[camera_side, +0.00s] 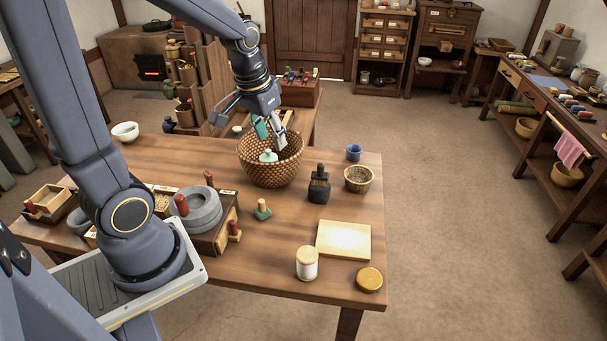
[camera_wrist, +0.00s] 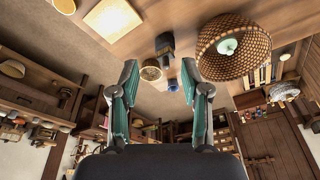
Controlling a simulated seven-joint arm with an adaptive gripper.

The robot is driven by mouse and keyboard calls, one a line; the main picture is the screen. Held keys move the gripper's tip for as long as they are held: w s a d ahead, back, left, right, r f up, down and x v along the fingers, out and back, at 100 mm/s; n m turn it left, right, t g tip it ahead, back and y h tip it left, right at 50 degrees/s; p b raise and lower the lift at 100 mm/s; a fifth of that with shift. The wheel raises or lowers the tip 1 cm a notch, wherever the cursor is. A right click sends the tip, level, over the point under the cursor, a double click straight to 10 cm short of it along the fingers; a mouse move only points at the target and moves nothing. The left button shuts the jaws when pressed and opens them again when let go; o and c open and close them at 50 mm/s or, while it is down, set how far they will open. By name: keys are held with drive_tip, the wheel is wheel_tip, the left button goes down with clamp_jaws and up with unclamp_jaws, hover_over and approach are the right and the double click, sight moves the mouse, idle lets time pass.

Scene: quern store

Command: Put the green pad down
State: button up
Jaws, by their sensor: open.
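A pale green knobbed piece (camera_side: 268,157) lies inside the round woven basket (camera_side: 272,177) on the table. It also shows in the wrist view (camera_wrist: 228,46), in the basket (camera_wrist: 240,71) at upper right. A second green piece (camera_side: 262,214), with a wooden knob, stands upright on the table in front of the basket. I cannot tell which of the two is the green pad. My gripper (camera_side: 271,138) is open above the basket, near its far rim, in the side view. In the wrist view its fingers (camera_wrist: 158,78) are spread with nothing between them.
A dark bottle-like block (camera_side: 319,186), a small basket (camera_side: 358,179) and a blue cup (camera_side: 353,152) stand right of the big basket. A cream board (camera_side: 343,240), a white jar (camera_side: 307,263) and a yellow lid (camera_side: 369,279) are nearer. A grey quern (camera_side: 197,211) stands left.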

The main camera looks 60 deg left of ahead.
drive_tip(key=s+d+r+m+t, duration=0.2)
drive_tip(key=s+d+r+t, duration=0.1)
drive_tip(key=s+d+r, duration=0.5)
drive_tip(key=shift+s+d+m+h, duration=0.4)
drive_tip(key=shift+s, duration=0.65)
